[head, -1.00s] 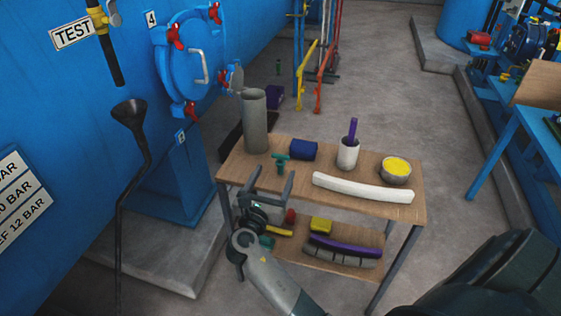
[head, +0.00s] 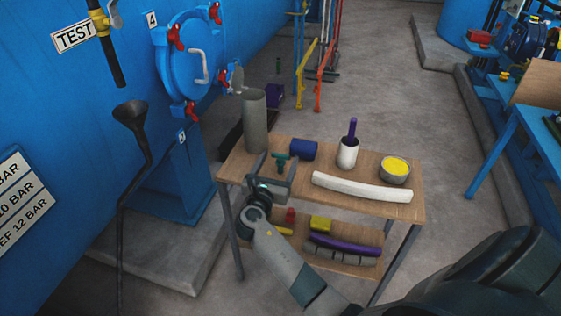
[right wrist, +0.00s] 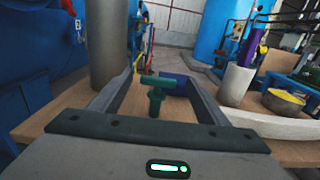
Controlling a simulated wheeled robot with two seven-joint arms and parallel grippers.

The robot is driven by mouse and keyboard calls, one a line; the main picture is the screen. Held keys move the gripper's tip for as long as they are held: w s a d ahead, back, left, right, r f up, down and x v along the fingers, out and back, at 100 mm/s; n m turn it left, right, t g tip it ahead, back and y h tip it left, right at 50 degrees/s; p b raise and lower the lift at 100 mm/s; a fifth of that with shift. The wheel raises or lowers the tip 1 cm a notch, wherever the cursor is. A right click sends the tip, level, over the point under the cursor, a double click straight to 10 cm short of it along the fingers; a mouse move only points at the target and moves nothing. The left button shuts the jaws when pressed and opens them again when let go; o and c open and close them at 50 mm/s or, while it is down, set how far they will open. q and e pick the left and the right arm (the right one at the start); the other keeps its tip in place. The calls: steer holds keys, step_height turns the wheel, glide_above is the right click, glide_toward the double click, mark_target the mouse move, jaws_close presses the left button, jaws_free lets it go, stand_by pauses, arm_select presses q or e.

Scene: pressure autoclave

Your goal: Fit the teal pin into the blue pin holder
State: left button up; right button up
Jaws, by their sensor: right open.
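The teal pin (head: 281,162) is T-shaped and stands upright near the left front of the wooden table (head: 345,172). It also shows in the right wrist view (right wrist: 155,95), between the finger tips. My right gripper (head: 277,162) is open, with one finger on each side of the pin and no visible contact. A dark blue rounded block (head: 303,150) lies just behind the pin, and a small blue bracket (head: 226,79) sits beside the round autoclave door. I cannot tell which of these is the pin holder. My left gripper is not in view.
A tall grey cylinder (head: 255,122) stands left of the pin. A white cup (head: 348,154) with a purple handle, a bowl of yellow material (head: 395,170) and a white curved strip (head: 361,187) are to the right. A lower shelf holds several items.

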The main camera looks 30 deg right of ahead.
mark_target(280, 154)
steer(key=shift+x, duration=1.5)
steer(key=shift+a, duration=0.1)
steer(key=shift+c, duration=0.4)
steer(key=c, duration=1.1)
step_height(280, 154, up, 4)
steer(key=shift+r, duration=0.2)
steer(key=s+d+r, duration=0.2)
steer(key=d, duration=0.1)
steer(key=s+d+r, duration=0.1)
steer(key=d+r, duration=0.1)
steer(key=d, duration=0.1)
steer(key=s+d+r+p, duration=0.1)
steer(key=s+d+r, duration=0.1)
steer(key=d, duration=0.2)
steer(key=shift+s+r, duration=0.3)
steer(key=shift+s, duration=0.05)
